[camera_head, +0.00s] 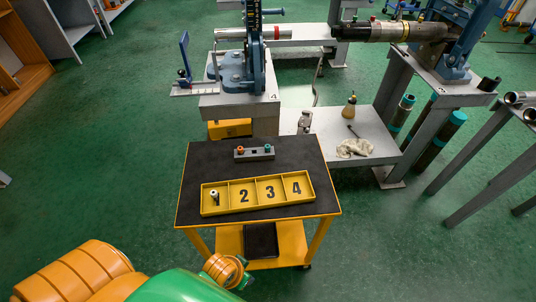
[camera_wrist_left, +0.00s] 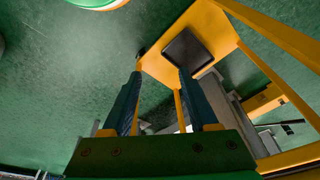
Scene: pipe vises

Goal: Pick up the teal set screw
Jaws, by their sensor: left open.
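The teal set screw (camera_head: 267,147) stands at the right end of a small grey block (camera_head: 254,154) on the black-topped cart in the head view. An orange piece (camera_head: 240,150) stands at the block's left end. My left gripper (camera_wrist_left: 160,73) shows in the left wrist view with its two dark fingers apart and nothing between them. It is low, beside the cart, with the lower shelf beyond its fingers. In the head view only my left arm shows, at bottom left, away from the screw. The teal screw is not visible in the left wrist view. My right gripper is not in view.
A yellow tray (camera_head: 235,184) with compartments numbered 2, 3 and 4 lies on the cart top (camera_head: 300,154); its leftmost compartment holds a small pale piece (camera_head: 214,196). A blue vise (camera_head: 236,70) stands behind. A dark item (camera_head: 261,240) lies on the lower shelf.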

